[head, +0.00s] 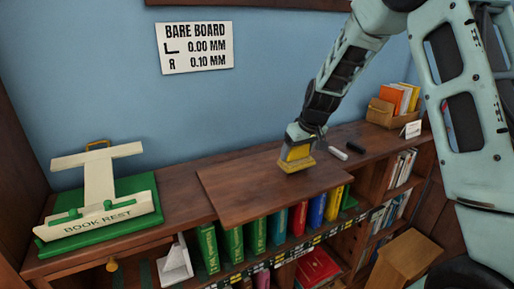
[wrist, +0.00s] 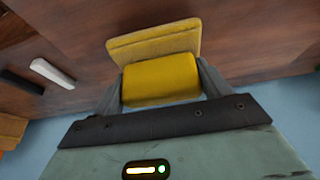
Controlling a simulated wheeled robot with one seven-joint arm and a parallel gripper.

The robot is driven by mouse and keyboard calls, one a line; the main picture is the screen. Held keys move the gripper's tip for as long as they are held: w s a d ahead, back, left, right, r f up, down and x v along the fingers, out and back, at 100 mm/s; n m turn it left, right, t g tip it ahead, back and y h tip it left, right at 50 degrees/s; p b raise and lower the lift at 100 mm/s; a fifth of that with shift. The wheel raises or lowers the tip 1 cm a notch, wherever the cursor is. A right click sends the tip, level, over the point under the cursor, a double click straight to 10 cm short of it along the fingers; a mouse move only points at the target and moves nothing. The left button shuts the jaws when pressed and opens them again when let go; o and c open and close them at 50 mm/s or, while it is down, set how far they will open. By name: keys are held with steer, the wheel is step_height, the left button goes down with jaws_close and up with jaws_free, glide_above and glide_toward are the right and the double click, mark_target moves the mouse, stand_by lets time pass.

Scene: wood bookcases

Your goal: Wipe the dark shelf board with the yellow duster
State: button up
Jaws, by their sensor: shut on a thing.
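The yellow duster (head: 296,158) is at the back right part of the dark shelf board (head: 245,190) in the head view. Its pad is down at the board's surface; I cannot tell whether it presses on it. My gripper (head: 297,150) is shut on the duster's yellow block. In the wrist view the block (wrist: 160,80) sits between both fingers, with the flatter pad (wrist: 155,42) beyond it. The board is a raised brown panel on the bookcase top, and its front edge overhangs the books below. The part under the duster is hidden.
A white marker (head: 338,153) and a black marker (head: 355,147) lie right of the duster. A green and cream book rest (head: 98,205) stands at left. A wooden box of books (head: 383,112) is at the back right. A "BARE BOARD" sign (head: 195,47) hangs on the wall.

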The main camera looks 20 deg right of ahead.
steer(key=shift+r+p, duration=1.85)
steer(key=shift+r, duration=1)
